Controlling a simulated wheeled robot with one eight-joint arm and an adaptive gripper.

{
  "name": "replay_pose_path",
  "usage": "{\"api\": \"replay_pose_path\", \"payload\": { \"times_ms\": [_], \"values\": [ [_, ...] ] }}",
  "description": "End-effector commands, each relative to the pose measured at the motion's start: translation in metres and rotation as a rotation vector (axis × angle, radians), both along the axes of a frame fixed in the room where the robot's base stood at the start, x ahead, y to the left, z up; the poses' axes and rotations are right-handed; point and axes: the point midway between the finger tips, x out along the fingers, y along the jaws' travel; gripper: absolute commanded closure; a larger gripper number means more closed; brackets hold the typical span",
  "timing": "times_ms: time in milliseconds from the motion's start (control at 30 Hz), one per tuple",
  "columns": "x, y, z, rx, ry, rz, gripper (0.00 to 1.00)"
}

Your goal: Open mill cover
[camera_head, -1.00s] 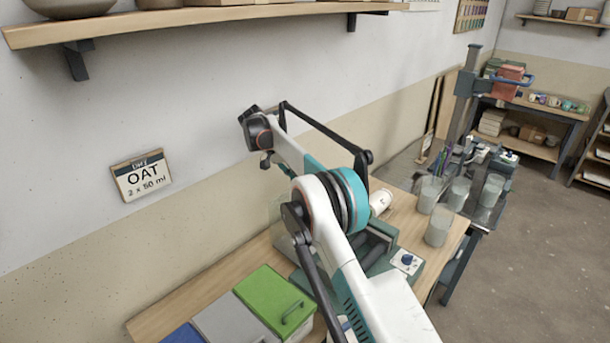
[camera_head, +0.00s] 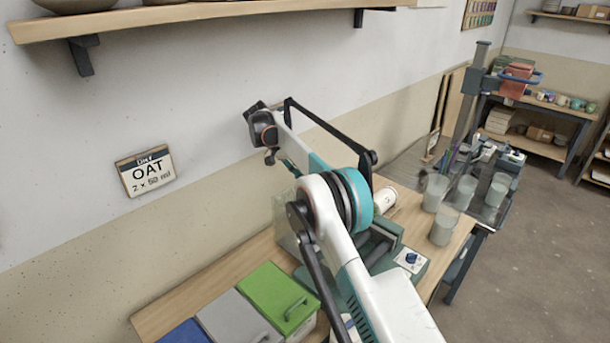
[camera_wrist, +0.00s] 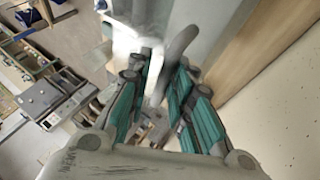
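The mill (camera_head: 418,275) stands on the bench in the head view, a dark green machine with a roller and a pale panel with a blue knob. Its see-through cover (camera_head: 284,228) shows partly to the left of my arm; my arm hides the rest. In the wrist view a grey curved handle (camera_wrist: 182,42) stands between the fingers of my gripper (camera_wrist: 161,72). The teal-padded fingers are apart, one on each side of the handle; I cannot tell whether either touches it.
Bins with a green lid (camera_head: 278,296), a grey lid (camera_head: 238,322) and a blue lid (camera_head: 186,334) stand at the front left. Several cloudy beakers (camera_head: 444,226) and a white jar (camera_head: 386,199) stand to the right. A wall shelf (camera_head: 210,14) hangs above.

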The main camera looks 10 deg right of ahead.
Motion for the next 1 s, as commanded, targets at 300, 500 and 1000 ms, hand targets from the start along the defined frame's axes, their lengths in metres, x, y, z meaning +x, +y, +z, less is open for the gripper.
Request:
{"api": "replay_pose_path", "payload": {
  "times_ms": [300,500,1000],
  "values": [
    [0.0,-0.001,0.053,-0.001,0.0,-0.001,0.8],
    [0.0,-0.001,0.08,0.0,0.001,-0.002,0.8],
    [-0.001,-0.002,0.096,0.0,0.001,-0.002,0.8]
  ]
}}
